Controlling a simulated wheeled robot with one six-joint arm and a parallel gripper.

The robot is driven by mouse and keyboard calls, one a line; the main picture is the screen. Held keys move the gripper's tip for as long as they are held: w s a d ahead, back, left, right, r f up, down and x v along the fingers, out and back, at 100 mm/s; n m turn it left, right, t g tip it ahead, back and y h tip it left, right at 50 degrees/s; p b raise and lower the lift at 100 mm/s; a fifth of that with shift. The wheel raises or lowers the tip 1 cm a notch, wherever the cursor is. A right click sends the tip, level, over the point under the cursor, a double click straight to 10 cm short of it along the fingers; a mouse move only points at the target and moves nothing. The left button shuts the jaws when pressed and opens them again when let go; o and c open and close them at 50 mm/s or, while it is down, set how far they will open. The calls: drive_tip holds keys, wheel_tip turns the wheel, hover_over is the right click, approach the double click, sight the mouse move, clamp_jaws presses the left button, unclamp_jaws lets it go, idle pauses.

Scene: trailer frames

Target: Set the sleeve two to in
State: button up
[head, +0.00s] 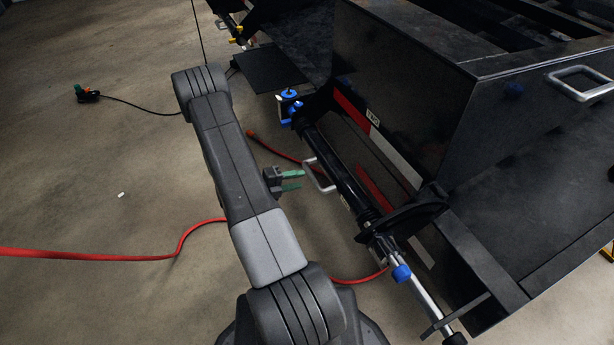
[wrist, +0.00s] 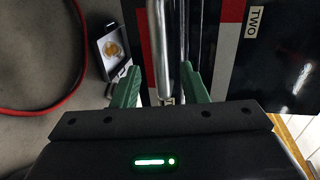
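A silver handle loop (head: 320,175) sticks out from a long black tube (head: 345,178) on the trailer's side. A "TWO" label (head: 373,117) is on the dark panel beside it and also shows in the wrist view (wrist: 254,22). My gripper (head: 293,180) is at the left of the handle, its green fingers pointing toward it. In the wrist view the fingers of my gripper (wrist: 160,92) are apart, with a silver bar (wrist: 157,45) between them and a gap on each side. I cannot tell whether the sleeve is in or out.
A red hose (head: 190,232) runs over the concrete floor, partly behind my arm. Blue fittings (head: 290,104) sit at the tube's far end, and a blue knob (head: 401,272) at its near end. A small open box (wrist: 117,50) lies below. Floor at the left is mostly clear.

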sight(313, 175)
drive_tip(key=p+v, duration=0.1)
drive_tip(key=v, duration=0.6)
drive_tip(key=shift+a, duration=0.25)
drive_tip(key=b+x, duration=0.2)
drive_tip(key=x, duration=1.2)
drive_tip(key=shift+s+r+b, duration=0.1)
drive_tip(key=shift+s+b, duration=0.05)
drive_tip(key=shift+b, duration=0.25)
drive_tip(key=shift+d, duration=0.1)
